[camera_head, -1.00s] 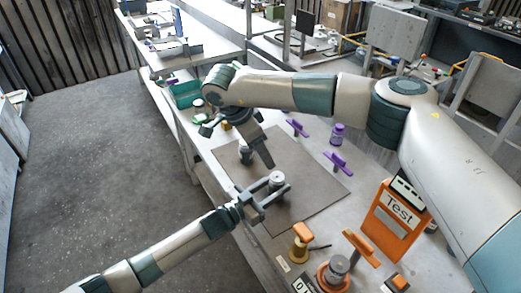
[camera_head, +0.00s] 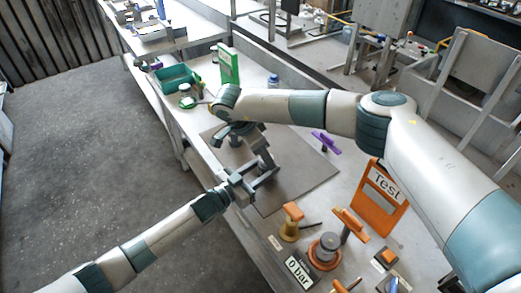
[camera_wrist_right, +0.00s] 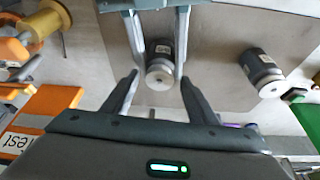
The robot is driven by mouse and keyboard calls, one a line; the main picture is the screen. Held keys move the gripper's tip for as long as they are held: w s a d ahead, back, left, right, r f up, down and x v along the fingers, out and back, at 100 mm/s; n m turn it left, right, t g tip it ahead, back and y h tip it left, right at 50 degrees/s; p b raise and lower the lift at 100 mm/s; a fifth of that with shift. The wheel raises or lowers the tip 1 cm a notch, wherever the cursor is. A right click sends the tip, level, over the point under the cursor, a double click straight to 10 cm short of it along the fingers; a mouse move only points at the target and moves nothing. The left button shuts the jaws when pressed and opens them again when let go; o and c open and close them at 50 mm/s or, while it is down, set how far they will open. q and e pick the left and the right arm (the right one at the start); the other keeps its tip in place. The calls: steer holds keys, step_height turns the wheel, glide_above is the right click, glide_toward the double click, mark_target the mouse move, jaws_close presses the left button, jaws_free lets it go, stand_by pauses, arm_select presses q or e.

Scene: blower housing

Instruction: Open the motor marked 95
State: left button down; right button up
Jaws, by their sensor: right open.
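A small dark grey motor (camera_wrist_right: 160,68) with a pale round end cap and a small label sits between the fingers of my left gripper (camera_wrist_right: 160,28), seen in the right wrist view. I cannot read its label. The left gripper also shows in the head view (camera_head: 262,180), over the front of the mat. My right gripper (camera_wrist_right: 158,95) is open and empty, its fingertips close to the motor's capped end. In the head view the right gripper (camera_head: 266,165) hangs just above the left one and hides the motor. A second similar motor (camera_wrist_right: 262,72) is off to the right.
A grey mat (camera_head: 300,180) lies below both grippers. An orange Test stand (camera_head: 382,205), an orange-handled tool on a yellow base (camera_head: 290,222) and a 0 bar sign (camera_head: 299,271) stand at the front right. A purple handle (camera_head: 326,142) and teal bin (camera_head: 175,78) lie further back.

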steer(key=c, duration=1.3)
steer(key=shift+o, duration=0.2)
steer(key=shift+r, duration=0.3)
steer(key=shift+r, duration=0.7)
steer(key=shift+r, duration=0.15)
steer(key=shift+r, duration=1.95)
arm_select(q)
steer(key=c, duration=1)
jaws_free()
